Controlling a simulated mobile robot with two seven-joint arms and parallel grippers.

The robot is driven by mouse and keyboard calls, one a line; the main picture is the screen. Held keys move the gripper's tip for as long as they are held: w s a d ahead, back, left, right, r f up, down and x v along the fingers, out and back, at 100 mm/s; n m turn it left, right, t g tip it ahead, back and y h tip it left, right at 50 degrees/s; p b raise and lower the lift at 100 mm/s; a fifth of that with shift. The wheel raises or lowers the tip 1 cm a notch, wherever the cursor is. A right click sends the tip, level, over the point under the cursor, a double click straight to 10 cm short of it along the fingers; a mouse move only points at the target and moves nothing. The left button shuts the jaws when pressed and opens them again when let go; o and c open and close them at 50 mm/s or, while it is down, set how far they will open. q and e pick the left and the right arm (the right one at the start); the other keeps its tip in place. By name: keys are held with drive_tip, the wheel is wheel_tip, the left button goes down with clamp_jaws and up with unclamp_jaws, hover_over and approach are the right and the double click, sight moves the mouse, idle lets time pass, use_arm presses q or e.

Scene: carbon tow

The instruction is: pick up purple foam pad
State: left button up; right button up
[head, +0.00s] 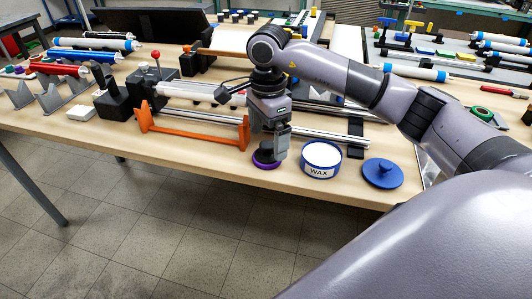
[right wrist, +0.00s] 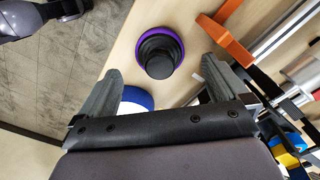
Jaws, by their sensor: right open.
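The purple foam pad (head: 265,164) is a round purple disc with a stepped black knob on top, lying flat near the table's front edge. In the right wrist view the pad (right wrist: 160,50) shows whole, just beyond the fingertips. My right gripper (head: 270,146) points down above the pad and hides part of it in the head view. In the right wrist view its two fingers (right wrist: 162,66) are spread wide with nothing between them at the tips. The pad's knob lies roughly in line with the gap. My left gripper is in neither view.
A wax tin (head: 321,160) stands just right of the pad, with its blue lid (head: 383,174) farther right. An orange stand (head: 190,138) and metal rods lie to the left and behind. Table edge is close in front.

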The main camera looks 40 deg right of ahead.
wheel_tip(320, 180, down, 3)
drive_tip(key=shift+f, duration=0.15)
drive_tip(key=c, duration=1.1)
wheel_tip(320, 180, up, 12)
wheel_tip(320, 180, up, 8)
drive_tip(key=p, duration=0.2)
hover_over(267, 144)
